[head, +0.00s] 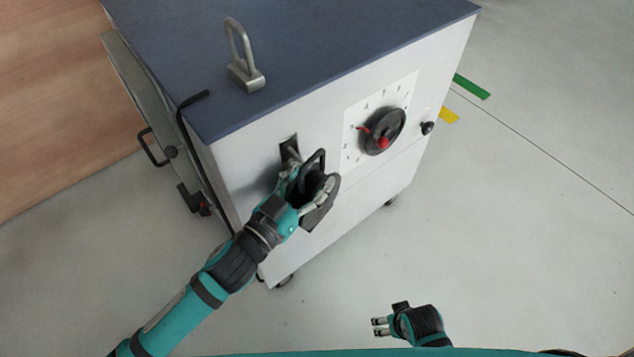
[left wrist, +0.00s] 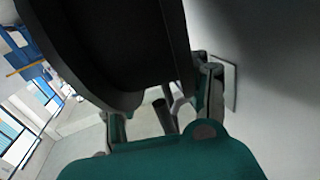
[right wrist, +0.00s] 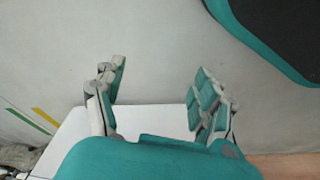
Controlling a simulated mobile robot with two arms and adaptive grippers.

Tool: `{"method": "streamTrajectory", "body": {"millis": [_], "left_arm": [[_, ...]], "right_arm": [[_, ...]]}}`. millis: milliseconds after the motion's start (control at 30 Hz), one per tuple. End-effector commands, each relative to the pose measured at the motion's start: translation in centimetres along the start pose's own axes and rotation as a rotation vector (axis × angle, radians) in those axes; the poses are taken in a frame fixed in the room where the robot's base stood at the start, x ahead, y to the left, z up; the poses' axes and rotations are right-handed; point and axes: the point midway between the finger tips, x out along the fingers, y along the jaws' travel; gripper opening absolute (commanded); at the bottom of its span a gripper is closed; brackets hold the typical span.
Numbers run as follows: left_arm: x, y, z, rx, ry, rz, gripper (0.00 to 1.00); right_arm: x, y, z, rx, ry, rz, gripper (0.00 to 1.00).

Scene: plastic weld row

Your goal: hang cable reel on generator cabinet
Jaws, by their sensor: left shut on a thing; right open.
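The generator cabinet (head: 340,215) has a blue-grey top and a pale front panel. A small dark plate or slot (head: 289,147) sits on that panel, left of the dial. My left gripper (head: 303,190) is shut on the black cable reel (head: 320,200), close in front of the panel just below the dark plate. In the left wrist view the reel (left wrist: 105,40) fills the upper middle and hides much of the panel; whether it touches a hook cannot be told. My right gripper (head: 379,326) is open and empty, low in the head view; its spread fingers show in the right wrist view (right wrist: 160,98).
A round black dial with a red pointer (head: 382,131) and a small black knob (head: 427,128) are on the panel. A metal loop (head: 240,60) stands on the cabinet top. A side panel with a black handle (head: 152,148) is at left.

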Motion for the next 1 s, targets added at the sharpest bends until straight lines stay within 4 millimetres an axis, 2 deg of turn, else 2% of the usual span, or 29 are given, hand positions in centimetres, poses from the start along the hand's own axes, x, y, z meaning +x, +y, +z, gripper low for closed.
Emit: {"method": "streamTrajectory", "body": {"millis": [400, 767, 1000], "left_arm": [[0.6, -2.1, -0.1, 0.002, 0.007, 0.001, 0.0], [0.9, -3.2, 1.0, 0.002, 0.007, -0.001, 0.0], [0.9, -3.5, 1.4, 0.002, 0.003, -0.005, 0.0]], "right_arm": [[-1.3, 0.0, -0.4, 0.002, 0.0, 0.0, 0.71], [-2.2, 0.1, -0.9, 0.003, 0.008, 0.001, 0.71], [-2.2, 0.1, -0.9, 0.003, 0.011, 0.002, 0.71]]}}
